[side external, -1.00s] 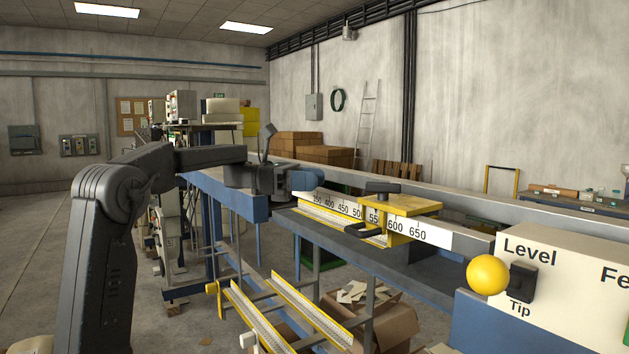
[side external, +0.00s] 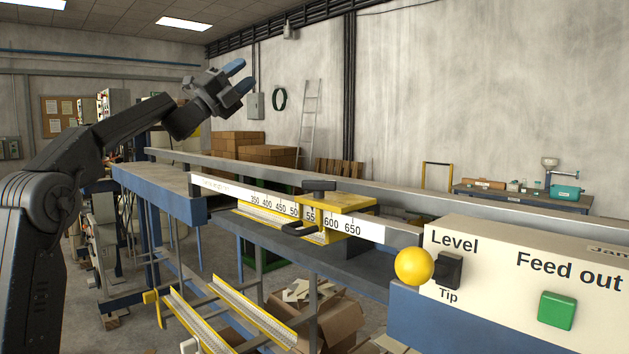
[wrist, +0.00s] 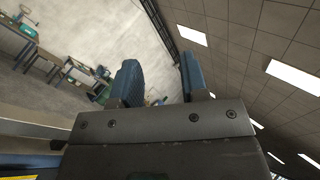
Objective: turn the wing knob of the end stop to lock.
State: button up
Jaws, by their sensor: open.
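The end stop (side external: 352,204) is a yellow block on the white numbered scale, near the 550 to 600 marks. Its black wing knob (side external: 319,186) stands on top, and a black handle (side external: 300,229) sticks out at its front. My gripper (side external: 240,78) is raised well above the rail, up and to the left of the end stop, and touches nothing. Its blue-tipped fingers are apart and empty. In the wrist view the two blue fingers (wrist: 160,82) point toward the wall and ceiling. The wing knob cannot be made out there.
A control box with a yellow ball knob (side external: 414,266), a black switch (side external: 449,271) and a green button (side external: 557,310) stands at the right front. Yellow-edged rails (side external: 238,311) and an open cardboard box (side external: 331,318) lie below. The air above the rail is clear.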

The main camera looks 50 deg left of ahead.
jog(key=a+n+g+y, duration=0.1)
jog(key=a+n+y, duration=0.6)
jog(key=n+y, duration=0.9)
jog(key=n+g+h, duration=1.6)
jog(key=n+h, duration=0.5)
jog(key=n, duration=1.3)
send_near(319, 189)
jog(key=s+a+r, duration=0.2)
jog(key=a+r, duration=0.2)
jog(key=r, duration=0.4)
jog(key=w+d+f, duration=0.2)
jog(key=d+f, duration=0.1)
jog(key=w+d+f, duration=0.3)
jog(key=f, duration=0.1)
jog(key=w+d+f, duration=0.2)
jog(key=d+f, duration=0.1)
jog(key=d, duration=0.1)
jog(key=shift+w+f, duration=0.15)
jog(key=shift+w, duration=0.2)
jog(key=shift+c, duration=0.3)
